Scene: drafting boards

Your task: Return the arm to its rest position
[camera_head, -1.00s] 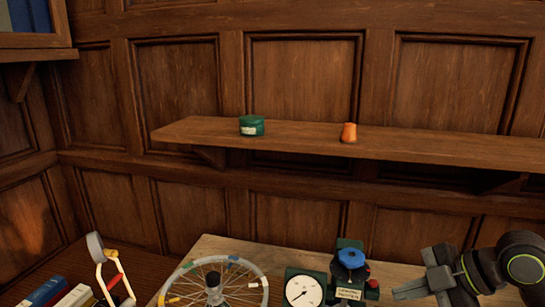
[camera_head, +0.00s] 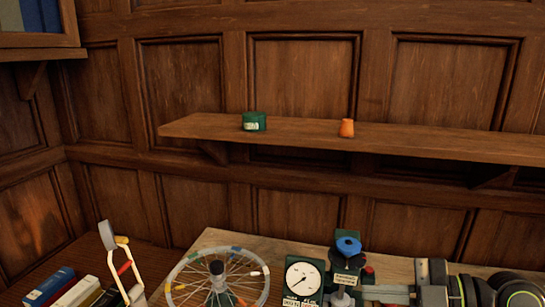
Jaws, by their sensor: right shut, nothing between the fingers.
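My right gripper (camera_head: 366,293) comes in from the lower right, low over the wooden bench. It is shut with nothing held, and its fingers point left. They are close in the picture to the base of the green device with a blue knob (camera_head: 347,252); I cannot tell whether they touch it. The lower part of my right arm is cut off by the frame's bottom edge. My left gripper is not in view.
The bench (camera_head: 280,248) holds a spoked wheel (camera_head: 216,262) and a dial gauge (camera_head: 304,277). A white, red and yellow frame (camera_head: 123,265) and books (camera_head: 50,286) are at left. A wall shelf (camera_head: 300,136) carries a green tin (camera_head: 254,121) and an orange object (camera_head: 347,128).

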